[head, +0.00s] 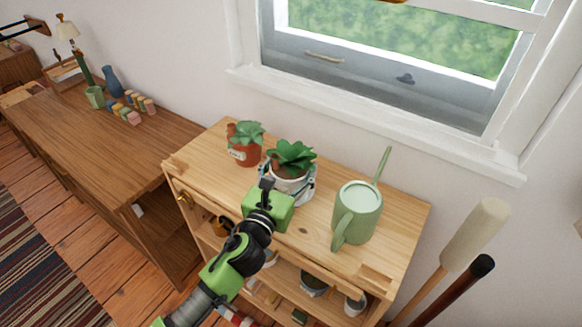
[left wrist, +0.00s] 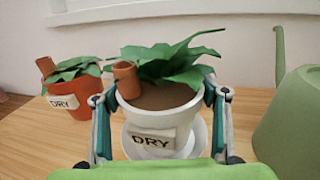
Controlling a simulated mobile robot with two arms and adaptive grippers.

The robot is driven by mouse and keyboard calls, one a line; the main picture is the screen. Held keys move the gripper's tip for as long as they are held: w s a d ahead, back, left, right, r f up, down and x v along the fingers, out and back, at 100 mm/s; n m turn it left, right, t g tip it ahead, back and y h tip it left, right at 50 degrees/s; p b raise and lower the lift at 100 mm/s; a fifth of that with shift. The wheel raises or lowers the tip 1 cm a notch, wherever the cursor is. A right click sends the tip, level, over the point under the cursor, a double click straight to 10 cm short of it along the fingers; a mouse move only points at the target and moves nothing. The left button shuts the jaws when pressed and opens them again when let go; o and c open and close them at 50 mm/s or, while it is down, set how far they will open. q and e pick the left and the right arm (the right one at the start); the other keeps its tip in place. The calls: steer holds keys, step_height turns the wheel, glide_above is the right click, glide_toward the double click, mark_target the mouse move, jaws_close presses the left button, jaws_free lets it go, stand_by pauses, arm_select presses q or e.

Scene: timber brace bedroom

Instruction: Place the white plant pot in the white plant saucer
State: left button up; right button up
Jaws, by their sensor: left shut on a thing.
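The white plant pot (head: 289,184) holds a green succulent and stands upright over the wooden shelf top. In the left wrist view the pot (left wrist: 158,116) has a tag reading DRY and a small terracotta piece in its soil. My left gripper (head: 288,177) is shut on the pot, one finger on each side. The white plant saucer (head: 304,198) is directly below the pot, and its rim shows around the pot's base in the left wrist view (left wrist: 190,141). I cannot tell whether the pot touches the saucer. My right gripper is not in view.
A terracotta pot (head: 243,155) with a plant stands close on the left. A green watering can (head: 358,212) stands on the right, its spout pointing up. The window wall (head: 210,85) is behind. Long-handled tools (head: 470,240) lean at the right.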

arm_select(q)
steer(key=shift+r, duration=0.1)
steer(key=o, duration=1.8)
steer(key=shift+f, duration=0.2)
steer(key=shift+s, duration=0.1)
steer(key=shift+r, duration=0.1)
steer(key=b+v, duration=0.1)
steer(key=v, duration=1.1)
steer(key=shift+a, duration=0.1)
